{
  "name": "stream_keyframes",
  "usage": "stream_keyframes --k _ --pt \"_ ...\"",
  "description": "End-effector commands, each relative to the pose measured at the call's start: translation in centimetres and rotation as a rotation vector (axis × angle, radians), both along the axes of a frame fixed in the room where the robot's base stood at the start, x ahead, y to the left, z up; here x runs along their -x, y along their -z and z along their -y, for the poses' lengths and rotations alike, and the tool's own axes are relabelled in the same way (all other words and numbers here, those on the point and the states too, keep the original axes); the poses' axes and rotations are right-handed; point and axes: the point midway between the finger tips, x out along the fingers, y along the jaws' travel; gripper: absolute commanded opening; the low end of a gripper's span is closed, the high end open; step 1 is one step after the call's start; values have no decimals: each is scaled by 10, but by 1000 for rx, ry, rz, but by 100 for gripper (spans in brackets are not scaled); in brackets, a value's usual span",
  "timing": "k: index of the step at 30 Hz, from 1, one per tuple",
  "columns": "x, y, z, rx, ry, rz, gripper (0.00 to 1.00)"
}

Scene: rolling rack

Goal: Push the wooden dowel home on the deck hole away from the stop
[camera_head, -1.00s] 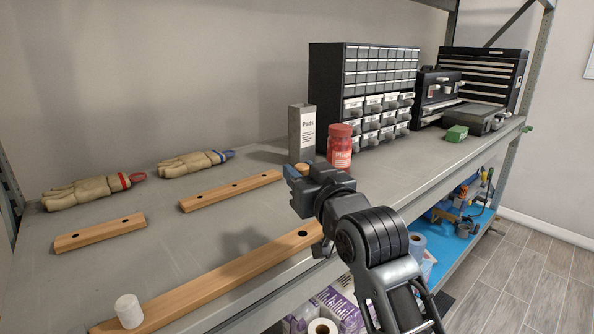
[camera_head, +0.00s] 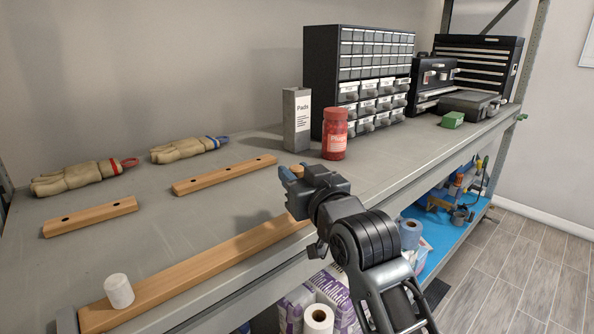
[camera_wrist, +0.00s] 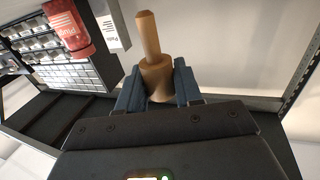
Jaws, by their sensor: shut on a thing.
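My gripper (camera_head: 290,174) is over the front of the shelf, near the right end of the long wooden board (camera_head: 190,267). In the wrist view my gripper (camera_wrist: 157,88) is shut on the wooden dowel (camera_wrist: 150,38), a tan pin with a wider round collar between the blue fingers. The thin end points away from the palm. The dowel is mostly hidden in the head view. A white cylinder (camera_head: 119,291) stands at the board's left end. My gripper and arm cover the board's right end, and I see no open hole there.
Two shorter wooden strips with dark holes lie behind, one left (camera_head: 90,216) and one farther back (camera_head: 225,175). The shelf's middle is clear.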

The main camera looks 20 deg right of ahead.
Motion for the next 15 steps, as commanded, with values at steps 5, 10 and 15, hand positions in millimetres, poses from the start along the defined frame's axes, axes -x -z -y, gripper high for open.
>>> stream_keyframes --k 5,10,15 --pt "0 12 0 0 0 1 1" --pt "0 13 0 0 0 1 1" --pt "0 13 0 0 0 1 1"
